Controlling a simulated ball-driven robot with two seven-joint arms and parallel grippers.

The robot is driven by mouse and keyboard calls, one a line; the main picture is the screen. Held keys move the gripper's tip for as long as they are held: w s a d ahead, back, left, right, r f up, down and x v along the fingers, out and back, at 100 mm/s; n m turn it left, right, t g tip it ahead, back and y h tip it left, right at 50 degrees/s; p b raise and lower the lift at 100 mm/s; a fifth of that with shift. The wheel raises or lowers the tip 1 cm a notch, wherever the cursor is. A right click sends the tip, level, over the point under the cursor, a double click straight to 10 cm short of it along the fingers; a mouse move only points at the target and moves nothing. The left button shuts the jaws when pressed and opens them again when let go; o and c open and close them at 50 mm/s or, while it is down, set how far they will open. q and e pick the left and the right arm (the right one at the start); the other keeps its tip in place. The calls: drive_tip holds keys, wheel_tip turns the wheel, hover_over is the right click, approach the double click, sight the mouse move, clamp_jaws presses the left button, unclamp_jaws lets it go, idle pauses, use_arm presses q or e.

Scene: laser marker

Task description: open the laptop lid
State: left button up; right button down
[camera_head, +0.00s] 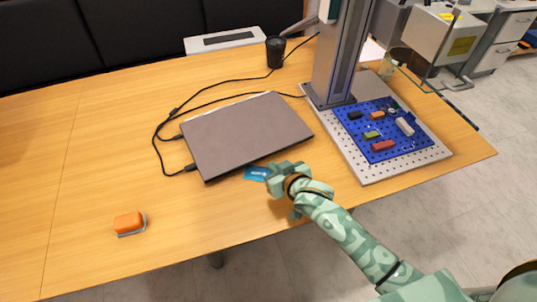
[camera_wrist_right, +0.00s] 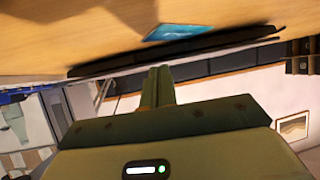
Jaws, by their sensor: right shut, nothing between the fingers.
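The laptop (camera_head: 247,130) is grey and lies closed and flat on the wooden table. In the right wrist view the dark strip just beyond my fingertips appears to be its edge (camera_wrist_right: 215,46). My right gripper (camera_head: 272,177) is shut and empty, at the laptop's front edge, right of its middle. Its fingers also show pressed together in the right wrist view (camera_wrist_right: 158,72). I cannot tell whether they touch the lid. My left gripper is in neither view.
A blue card (camera_head: 256,173) lies at the laptop's front edge, beside my right gripper; it also shows in the right wrist view (camera_wrist_right: 180,32). Black cables (camera_head: 160,150) run along the left. The laser marker's column (camera_head: 340,55) and perforated plate (camera_head: 345,150) stand right. An orange-topped block (camera_head: 129,222) sits front left.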

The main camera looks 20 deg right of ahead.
drive_tip(key=shift+f, duration=0.1)
idle(0.4)
drive_tip(key=shift+w+a+f+b, duration=0.1)
drive_tip(key=shift+w+f+b, duration=0.35)
drive_tip(key=shift+f, duration=0.25)
drive_tip(key=shift+w+a+f+b, duration=0.1)
drive_tip(key=shift+w+f+b, duration=0.3)
drive_tip(key=shift+f, duration=0.25)
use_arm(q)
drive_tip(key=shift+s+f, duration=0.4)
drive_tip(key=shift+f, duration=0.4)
use_arm(e)
drive_tip(key=shift+s, duration=0.15)
